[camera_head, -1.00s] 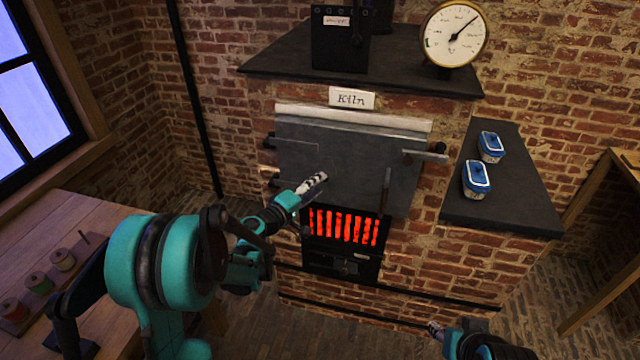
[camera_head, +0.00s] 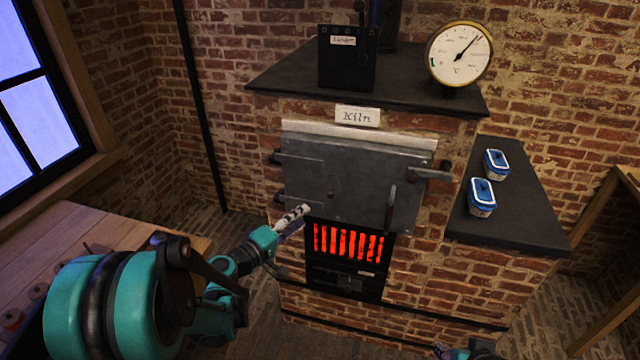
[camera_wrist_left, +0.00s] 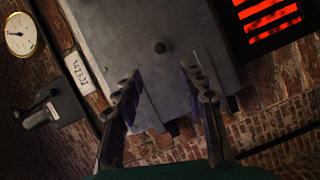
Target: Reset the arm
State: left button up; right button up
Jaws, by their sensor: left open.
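My left arm, teal and black, comes in from the left in the head view. Its gripper (camera_head: 293,219) is in front of the lower left part of the grey kiln door (camera_head: 350,180). In the left wrist view the two fingers of the left gripper (camera_wrist_left: 160,88) stand apart with nothing between them, and the kiln door (camera_wrist_left: 150,45) is behind them. My right gripper (camera_head: 441,350) shows only in part at the bottom edge of the head view, and its jaws cannot be made out.
The brick kiln has a glowing grate (camera_head: 347,243) below its shut door. Two blue-and-white lidded jars (camera_head: 482,197) stand on the dark side shelf (camera_head: 520,210). A dial gauge (camera_head: 459,54) stands on top. A wooden table (camera_head: 100,235) is at the left.

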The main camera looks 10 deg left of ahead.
pick_arm(q)
jog(key=shift+d, duration=0.1)
jog(key=s+d+f+m+g+y, duration=0.2)
jog(key=s+d+m+g, duration=0.5)
jog(key=s, duration=0.5)
jog(key=s+a+f+m+y, duration=0.1)
jog(key=s+y, duration=0.1)
jog(key=s, duration=0.4)
jog(key=s+a+f+m+g+y, duration=0.1)
jog(key=s+a+m+y, duration=0.1)
jog(key=s, duration=0.4)
jog(key=shift+s+a+m+g+y, duration=0.3)
jog(key=shift+y, duration=0.2)
